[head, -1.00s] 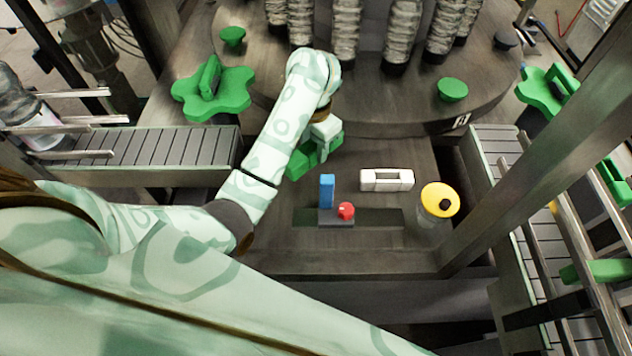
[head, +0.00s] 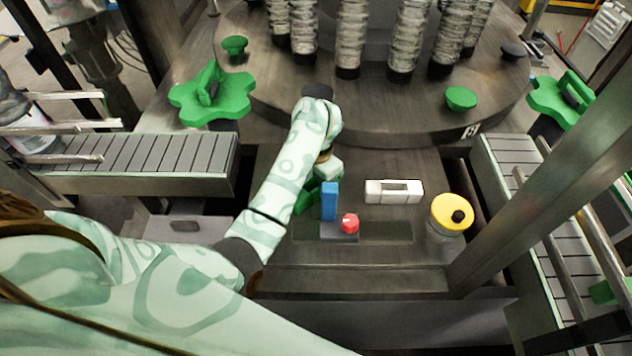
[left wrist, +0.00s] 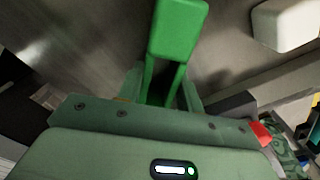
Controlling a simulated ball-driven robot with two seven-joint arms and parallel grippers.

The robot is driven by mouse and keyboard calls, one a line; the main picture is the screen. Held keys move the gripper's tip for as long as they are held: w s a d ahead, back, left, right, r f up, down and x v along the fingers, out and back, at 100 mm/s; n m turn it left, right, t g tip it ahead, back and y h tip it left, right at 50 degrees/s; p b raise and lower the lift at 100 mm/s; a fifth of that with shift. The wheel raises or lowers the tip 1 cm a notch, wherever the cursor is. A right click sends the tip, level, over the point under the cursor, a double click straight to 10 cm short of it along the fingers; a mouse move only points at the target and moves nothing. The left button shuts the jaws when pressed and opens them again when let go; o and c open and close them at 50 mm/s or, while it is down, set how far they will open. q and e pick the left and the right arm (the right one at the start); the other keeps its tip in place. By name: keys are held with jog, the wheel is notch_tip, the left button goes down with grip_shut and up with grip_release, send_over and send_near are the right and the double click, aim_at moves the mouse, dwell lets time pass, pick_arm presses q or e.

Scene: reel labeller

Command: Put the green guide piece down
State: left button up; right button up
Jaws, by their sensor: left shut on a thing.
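The green guide piece (head: 304,200) is at the left of the flat metal deck, just left of the blue upright block, and mostly hidden by my left arm. My left gripper (head: 325,172) is shut on it. In the left wrist view the green guide piece (left wrist: 178,32) sticks out beyond the fingers of my left gripper (left wrist: 162,92), over a grey surface. I cannot tell whether the piece touches the deck. My right gripper is not in view.
The blue block (head: 329,201) and a red knob (head: 350,223) stand on a dark base close by. A white block (head: 394,191) and a yellow-lidded jar (head: 451,214) are to the right. Green star wheels (head: 212,98) and conveyors (head: 140,160) flank the round table (head: 380,105).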

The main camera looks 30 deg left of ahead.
pick_arm(q)
jog(key=o, duration=1.1)
jog(key=shift+f, duration=0.1)
notch_tip(320, 180, up, 12)
jog(key=p, duration=0.7)
jog(key=shift+r, duration=0.2)
